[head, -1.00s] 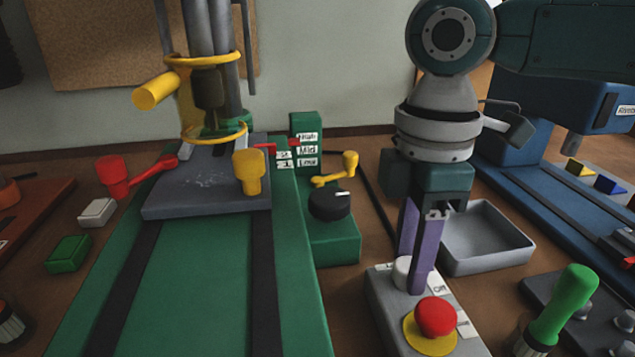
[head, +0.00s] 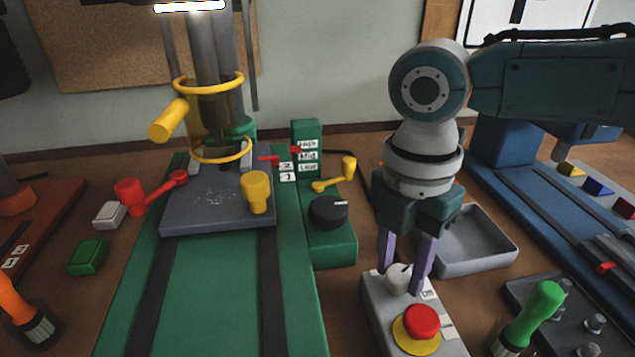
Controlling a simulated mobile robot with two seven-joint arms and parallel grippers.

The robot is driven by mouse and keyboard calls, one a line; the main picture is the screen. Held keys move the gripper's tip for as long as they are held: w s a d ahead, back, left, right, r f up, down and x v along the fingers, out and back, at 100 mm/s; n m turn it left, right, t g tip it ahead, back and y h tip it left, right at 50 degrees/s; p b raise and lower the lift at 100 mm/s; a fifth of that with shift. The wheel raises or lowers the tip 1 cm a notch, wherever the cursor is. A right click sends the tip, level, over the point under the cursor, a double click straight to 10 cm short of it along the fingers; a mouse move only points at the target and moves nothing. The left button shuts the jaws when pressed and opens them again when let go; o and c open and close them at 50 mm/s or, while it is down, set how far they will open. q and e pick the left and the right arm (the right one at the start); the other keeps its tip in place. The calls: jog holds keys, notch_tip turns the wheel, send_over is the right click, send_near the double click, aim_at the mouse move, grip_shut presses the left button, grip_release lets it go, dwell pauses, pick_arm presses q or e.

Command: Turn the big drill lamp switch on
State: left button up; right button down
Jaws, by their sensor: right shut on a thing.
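The big drill (head: 211,80) stands on its green base at the left, and a bright white lamp (head: 190,7) glows at the top edge of the head view. A grey control box (head: 380,313) at the lower right carries a white rotary switch (head: 399,279) and a red stop button on a yellow ring. My right gripper (head: 403,277) points down with its purple fingers on either side of the white switch and is shut on it. The fingers hide part of the switch and its labels. My left gripper is not in view.
A grey tray (head: 474,246) lies behind my right gripper. A green-handled tool (head: 531,318) stands right of the control box. A green box with a black dial (head: 329,212) and yellow lever is to the left. A blue machine (head: 540,190) fills the far right.

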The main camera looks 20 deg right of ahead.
aim_at(397, 271)
jog(key=shift+a, duration=0.1)
dwell(0.4)
jog(key=shift+c, duration=2.2)
grip_release()
notch_tip(397, 271, up, 10)
jog(key=shift+w, duration=0.2)
